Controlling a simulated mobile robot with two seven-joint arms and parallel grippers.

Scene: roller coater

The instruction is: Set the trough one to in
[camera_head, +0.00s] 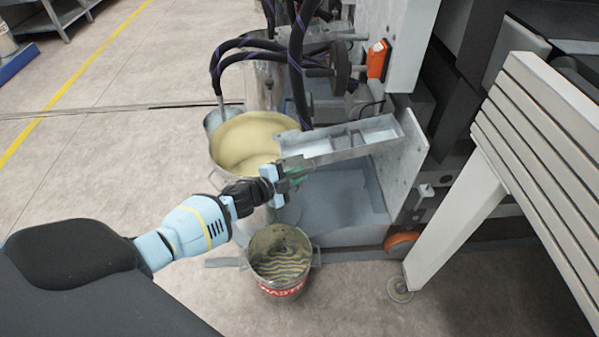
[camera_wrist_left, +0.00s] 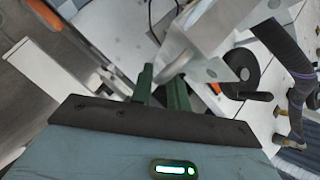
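The trough (camera_head: 350,143) is a grey metal channel on the machine's side. It slants down to the left, and its lower left end is beside the rim of a bucket of cream-coloured liquid (camera_head: 243,142). My left gripper (camera_head: 294,168) is at that lower end. In the left wrist view the green fingers (camera_wrist_left: 163,88) stand apart, with a pale metal end piece (camera_wrist_left: 176,66) at their tips. I cannot tell whether they press on it. My right gripper is not in view.
A waste bucket (camera_head: 280,258) stands on the floor below my left gripper. Dark hoses (camera_head: 298,70) hang above the liquid bucket, near a handwheel (camera_head: 340,70). A slatted grey frame (camera_head: 540,130) stands at the right.

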